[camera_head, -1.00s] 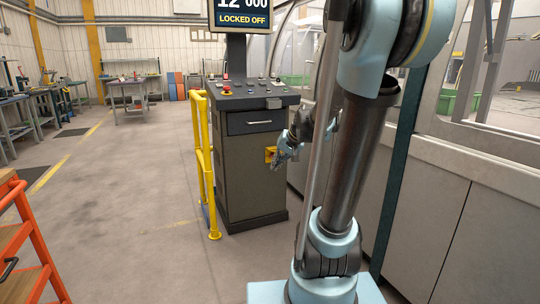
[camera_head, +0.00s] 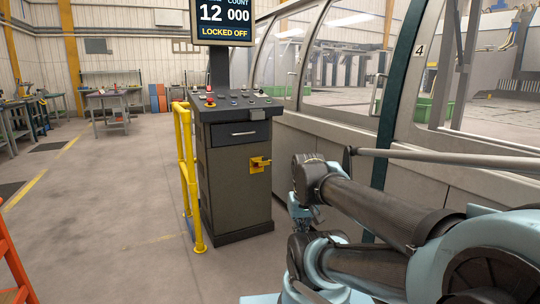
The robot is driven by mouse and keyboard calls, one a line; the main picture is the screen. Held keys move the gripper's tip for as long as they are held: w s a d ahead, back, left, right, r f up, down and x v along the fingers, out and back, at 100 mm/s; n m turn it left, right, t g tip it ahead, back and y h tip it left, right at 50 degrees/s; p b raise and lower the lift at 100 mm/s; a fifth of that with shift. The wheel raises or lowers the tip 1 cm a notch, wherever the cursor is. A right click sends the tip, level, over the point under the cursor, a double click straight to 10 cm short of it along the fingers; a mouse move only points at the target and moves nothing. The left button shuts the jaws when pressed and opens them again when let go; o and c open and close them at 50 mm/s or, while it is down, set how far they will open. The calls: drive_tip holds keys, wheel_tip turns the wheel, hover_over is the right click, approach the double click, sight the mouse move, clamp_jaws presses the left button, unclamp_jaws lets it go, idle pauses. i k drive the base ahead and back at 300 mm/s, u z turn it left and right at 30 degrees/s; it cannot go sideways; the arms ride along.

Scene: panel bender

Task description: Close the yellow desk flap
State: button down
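The grey control desk (camera_head: 238,183) stands left of centre. A small yellow fitting (camera_head: 260,164) with a projecting part is on its side, below the drawer. It is the only yellow piece I see on the desk body. I cannot tell whether it is the flap, or whether it is open or shut. My gripper (camera_head: 303,214) is low, to the right of the desk and apart from the yellow fitting. It is partly hidden by my folded arm, and its fingers are too small and covered to read.
A yellow guard rail (camera_head: 187,176) stands along the desk's left side. An orange frame (camera_head: 12,262) is at the lower left. The machine's long grey panel wall (camera_head: 345,151) runs along the right. The floor between rail and orange frame is clear.

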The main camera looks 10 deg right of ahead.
sight(263, 161)
drive_tip(key=i, duration=1.15)
drive_tip(key=u, duration=0.05)
